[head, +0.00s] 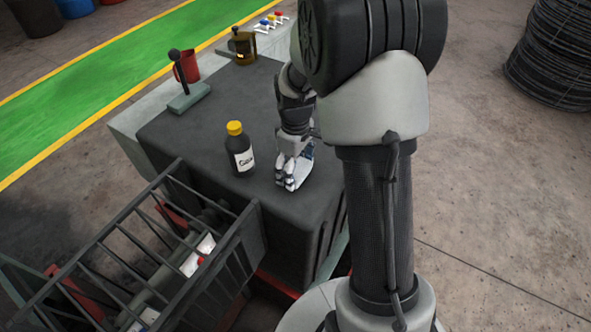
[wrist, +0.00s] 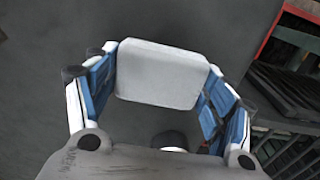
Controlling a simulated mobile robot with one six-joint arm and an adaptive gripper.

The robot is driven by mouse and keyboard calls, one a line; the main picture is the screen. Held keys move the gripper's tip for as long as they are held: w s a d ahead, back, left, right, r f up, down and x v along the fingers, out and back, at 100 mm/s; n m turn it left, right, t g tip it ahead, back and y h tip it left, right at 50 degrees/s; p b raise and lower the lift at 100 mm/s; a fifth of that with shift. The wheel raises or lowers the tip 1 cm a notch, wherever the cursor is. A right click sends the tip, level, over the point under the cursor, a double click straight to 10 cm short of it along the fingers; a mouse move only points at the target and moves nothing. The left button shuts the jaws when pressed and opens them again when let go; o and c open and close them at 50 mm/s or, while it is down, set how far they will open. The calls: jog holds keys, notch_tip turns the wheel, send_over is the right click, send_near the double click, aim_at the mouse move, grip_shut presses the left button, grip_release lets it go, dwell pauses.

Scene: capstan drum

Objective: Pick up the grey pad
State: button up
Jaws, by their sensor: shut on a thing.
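The grey pad (wrist: 162,75) is a light, rounded rectangular block. In the wrist view it sits between the two blue-lined fingers of my gripper (wrist: 158,92), which is shut on it from both sides. In the head view my gripper (head: 292,180) points down at the dark table top, right of a black bottle. The pad is mostly hidden behind the fingers there. I cannot tell whether the pad touches the table.
A black bottle with a yellow cap (head: 239,150) stands on the dark table (head: 200,135) left of my gripper. A lever on a grey base (head: 188,95), a red cup (head: 188,66) and a brass-coloured object (head: 242,47) stand farther back. A barred metal cage (head: 165,245) adjoins the near edge.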

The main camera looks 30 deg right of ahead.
aim_at(296, 168)
notch_tip(296, 168, up, 19)
dwell(0.4)
jog(key=o, duration=0.4)
jog(key=shift+c, duration=1.4)
